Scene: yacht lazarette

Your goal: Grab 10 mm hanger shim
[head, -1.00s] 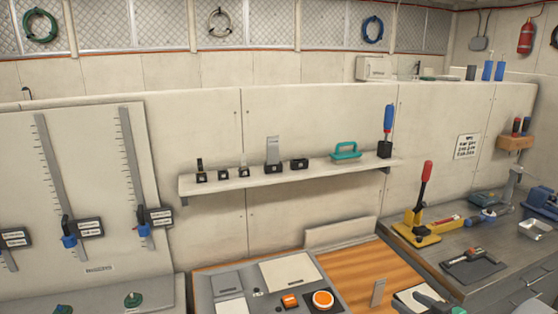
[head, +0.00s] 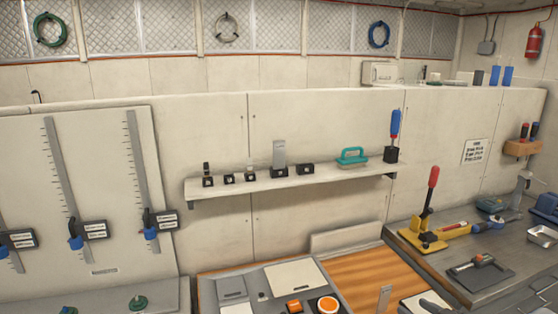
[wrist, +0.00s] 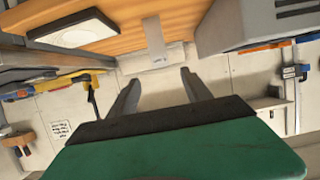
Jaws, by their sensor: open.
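A thin grey plate (head: 384,298) stands upright on the wooden bench top, low in the head view. It looks like a shim, but no size can be read on it. In the wrist view the plate (wrist: 154,42) rises beyond my fingertips, with a small labelled base. My gripper (wrist: 158,80) is open and empty, its two dark fingers pointing toward the plate with a gap still between. Another grey plate (head: 279,152) stands in a black holder on the wall shelf.
The shelf (head: 345,174) also carries several small black holders, a teal-handled tool (head: 352,156) and a blue-handled tool (head: 395,123). A grey console with an orange button (head: 327,304) adjoins the wood. A white pad (wrist: 75,30) lies near the plate. A red-handled yellow press (head: 428,220) stands right.

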